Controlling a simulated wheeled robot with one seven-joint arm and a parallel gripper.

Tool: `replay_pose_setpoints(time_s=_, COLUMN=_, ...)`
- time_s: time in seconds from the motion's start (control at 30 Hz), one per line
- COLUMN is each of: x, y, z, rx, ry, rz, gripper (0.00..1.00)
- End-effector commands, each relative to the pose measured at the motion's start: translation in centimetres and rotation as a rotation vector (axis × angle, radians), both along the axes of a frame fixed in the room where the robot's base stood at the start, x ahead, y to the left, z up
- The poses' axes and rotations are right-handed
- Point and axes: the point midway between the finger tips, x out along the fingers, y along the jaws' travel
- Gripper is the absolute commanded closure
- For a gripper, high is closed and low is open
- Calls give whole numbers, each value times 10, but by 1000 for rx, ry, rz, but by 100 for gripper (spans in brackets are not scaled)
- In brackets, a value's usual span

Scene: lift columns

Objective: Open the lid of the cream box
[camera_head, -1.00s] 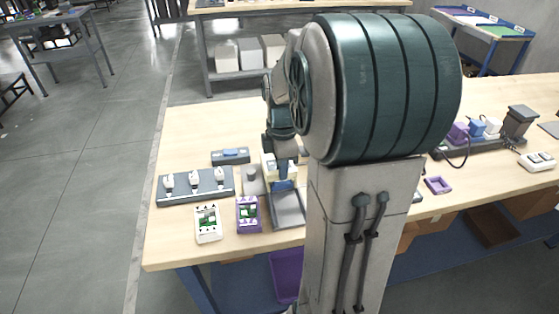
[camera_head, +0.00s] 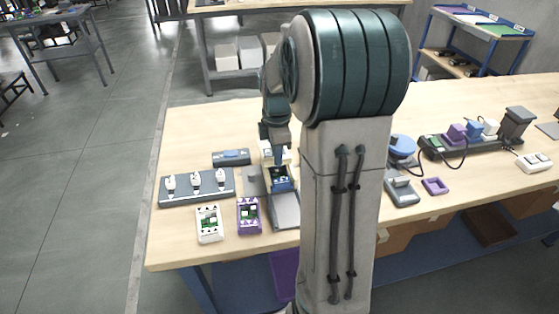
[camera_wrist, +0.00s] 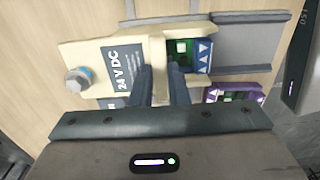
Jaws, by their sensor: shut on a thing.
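The cream box (camera_wrist: 90,52) carries a dark "24 V DC" label in the wrist view. In the head view its cream part (camera_head: 267,152) shows behind and beside my fingers. My gripper (camera_wrist: 165,78) is shut on a cream edge beside the label, which I take for the lid; the fingers hide the grip. It also shows in the head view (camera_head: 279,158). A dark blue unit with a green board (camera_wrist: 184,52) shows right beside the fingers; it also shows just below the gripper in the head view (camera_head: 281,184). The hinge is not clear.
A purple unit (camera_head: 249,229) and a white unit (camera_head: 209,237) stand in front left. A grey strip with several white pieces (camera_head: 196,198) lies left. A grey plate (camera_head: 285,222) lies in front. A blue round device (camera_head: 402,155) and purple frame (camera_head: 435,192) are right.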

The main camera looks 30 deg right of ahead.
Motion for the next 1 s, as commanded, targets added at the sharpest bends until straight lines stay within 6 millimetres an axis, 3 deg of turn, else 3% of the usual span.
replay_pose_setpoints(time_s=0.5, x=30, y=-9, z=2, rx=1, ry=-1, rz=-1, gripper=100)
replay_pose_setpoints(time_s=0.67, x=32, y=-9, z=1, rx=-1, ry=-2, rz=-1, gripper=100)
replay_pose_setpoints(time_s=0.7, x=32, y=-9, z=1, rx=-1, ry=-2, rz=-1, gripper=77)
replay_pose_setpoints(time_s=0.73, x=32, y=-9, z=1, rx=-1, ry=-2, rz=-1, gripper=69)
replay_pose_setpoints(time_s=1.0, x=32, y=-9, z=0, rx=0, ry=-1, rz=-1, gripper=66)
